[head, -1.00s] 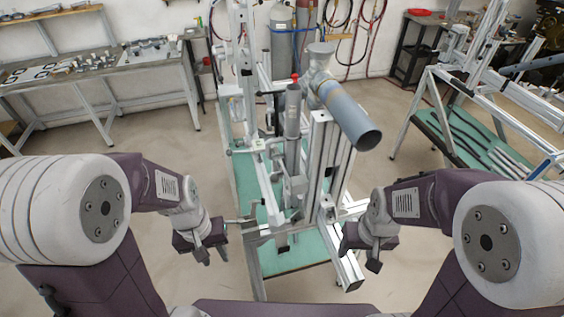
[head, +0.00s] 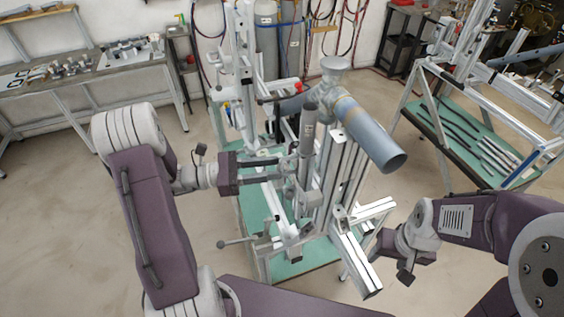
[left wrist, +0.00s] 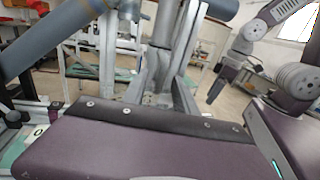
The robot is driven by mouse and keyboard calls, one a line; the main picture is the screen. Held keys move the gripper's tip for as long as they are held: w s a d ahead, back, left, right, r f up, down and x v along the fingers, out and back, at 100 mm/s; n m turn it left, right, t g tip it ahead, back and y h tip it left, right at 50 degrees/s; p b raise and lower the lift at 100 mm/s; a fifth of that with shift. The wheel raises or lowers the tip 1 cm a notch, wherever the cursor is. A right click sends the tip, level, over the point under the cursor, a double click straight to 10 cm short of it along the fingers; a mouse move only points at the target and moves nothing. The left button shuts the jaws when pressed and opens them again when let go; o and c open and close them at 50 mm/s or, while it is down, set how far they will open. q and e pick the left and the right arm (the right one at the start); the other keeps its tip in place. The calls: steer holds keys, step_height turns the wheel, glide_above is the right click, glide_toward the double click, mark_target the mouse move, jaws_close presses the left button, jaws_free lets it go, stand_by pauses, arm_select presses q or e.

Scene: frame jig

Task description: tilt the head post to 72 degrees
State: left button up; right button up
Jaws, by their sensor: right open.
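The frame jig stands in the middle of the head view. It has upright aluminium profiles (head: 343,175), a slim grey upright cylinder (head: 307,130) and a thick blue-grey tube (head: 370,135) sloping down to the right. I cannot tell for certain which part is the head post. My left gripper (head: 262,163) is at the jig's left side, its dark fingers pointing right toward the cylinder's lower part. Contact and jaw opening are unclear. In the left wrist view, grey jig uprights (left wrist: 163,40) stand beyond my gripper body. My right gripper (head: 402,262) is open and empty, right of the jig's front foot.
A small handle (head: 232,242) sticks out left from the jig's front. A workbench with parts (head: 80,75) stands at the back left. A second frame stand with a green shelf (head: 465,140) is at the right. Bare floor lies left of the jig.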

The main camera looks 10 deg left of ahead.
mark_target(281, 168)
arm_select(q)
steer(key=x, duration=0.3)
steer(key=shift+s+d, duration=0.1)
steer(key=shift+d, duration=0.15)
steer(key=shift+a, duration=0.15)
jaws_close()
steer(key=shift+p, duration=0.35)
stand_by(0.7)
